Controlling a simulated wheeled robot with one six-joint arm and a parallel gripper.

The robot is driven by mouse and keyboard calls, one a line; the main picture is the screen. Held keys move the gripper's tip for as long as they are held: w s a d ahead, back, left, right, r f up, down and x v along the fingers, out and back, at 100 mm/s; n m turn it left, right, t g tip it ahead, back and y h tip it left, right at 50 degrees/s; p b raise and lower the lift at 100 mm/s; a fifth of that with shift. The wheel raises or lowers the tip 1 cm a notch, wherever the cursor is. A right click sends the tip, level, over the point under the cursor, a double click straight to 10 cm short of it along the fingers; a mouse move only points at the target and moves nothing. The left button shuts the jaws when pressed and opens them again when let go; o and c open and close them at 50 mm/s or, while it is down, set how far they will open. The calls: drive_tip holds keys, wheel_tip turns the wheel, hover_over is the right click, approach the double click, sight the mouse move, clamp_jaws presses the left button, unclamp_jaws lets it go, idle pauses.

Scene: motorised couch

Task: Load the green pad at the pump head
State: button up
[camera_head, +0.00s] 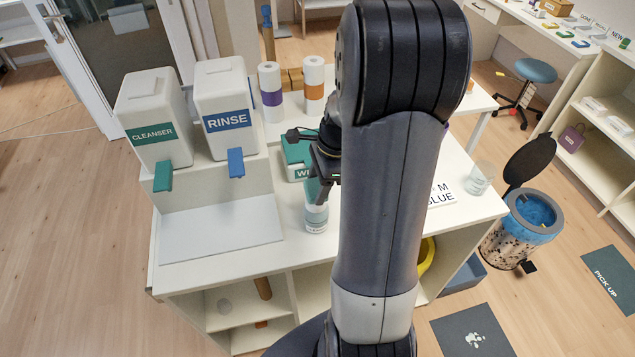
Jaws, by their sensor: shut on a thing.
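The cleanser dispenser (153,117) is white with a green label. Its green pump head (163,177) sticks out at the front, over the white ledge. My gripper (317,192) points down to the right of both dispensers, above the table. It is shut on a thin grey-green piece, seemingly the green pad, mostly hidden by the fingers. My arm covers the middle of the view.
The rinse dispenser (224,108) has a blue pump head (236,163). A green-topped box (297,152) and two rolls stand behind my gripper. A clear glass (480,178) and an open bin (533,215) are at right. The ledge (215,235) is bare.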

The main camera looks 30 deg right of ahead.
sight(318, 187)
wheel_tip(318, 187, up, 4)
drive_tip(key=p, duration=0.3)
drive_tip(key=shift+r+p, duration=0.3)
drive_tip(key=shift+r, duration=0.8)
drive_tip(key=shift+s, duration=0.1)
